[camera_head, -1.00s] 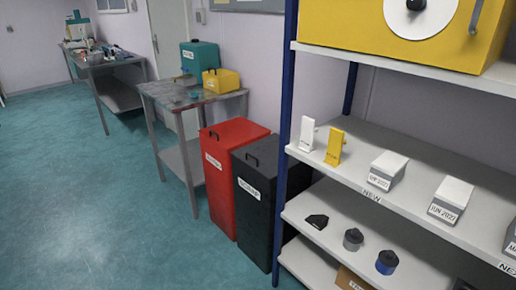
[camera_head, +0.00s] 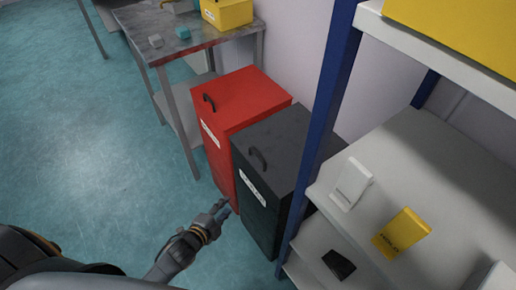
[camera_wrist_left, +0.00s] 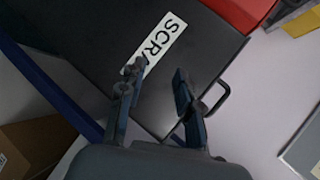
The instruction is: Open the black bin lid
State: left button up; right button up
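The black bin (camera_head: 262,213) stands beside the red bin, with its lid (camera_head: 288,137) shut and a dark handle (camera_head: 258,158) on top. In the left wrist view, the bin's front (camera_wrist_left: 95,45) with a white label (camera_wrist_left: 165,36) fills much of the picture, and the handle (camera_wrist_left: 221,97) shows right of the fingers. My left gripper (camera_head: 226,208) is in front of the bins, lower than the lid handle and apart from it. Its two fingers (camera_wrist_left: 157,74) are spread with nothing between them. My right gripper is not in view.
The red bin (camera_head: 240,95) stands left of the black bin. A blue shelf post (camera_head: 328,105) and shelves (camera_head: 440,165) stand close on the right. A metal table (camera_head: 165,42) is behind. The floor (camera_head: 80,140) at left is clear.

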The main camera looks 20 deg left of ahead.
aim_at(257, 154)
pick_arm(q)
notch_tip(257, 154, up, 14)
jog(key=w+d+m+t+h, duration=0.2)
jog(key=w+d+m+t, duration=0.1)
jog(key=m, duration=0.2)
jog(key=x, duration=0.6)
jog(key=p+x, duration=0.1)
jog(key=x, duration=0.5)
jog(key=shift+a+f, duration=0.2)
jog(key=shift+f, duration=0.05)
jog(key=shift+w+d+f, duration=0.15)
jog(key=shift+w+d, duration=0.05)
jog(key=shift+w, duration=0.5)
jog(key=shift+c, duration=0.2)
grip_shut()
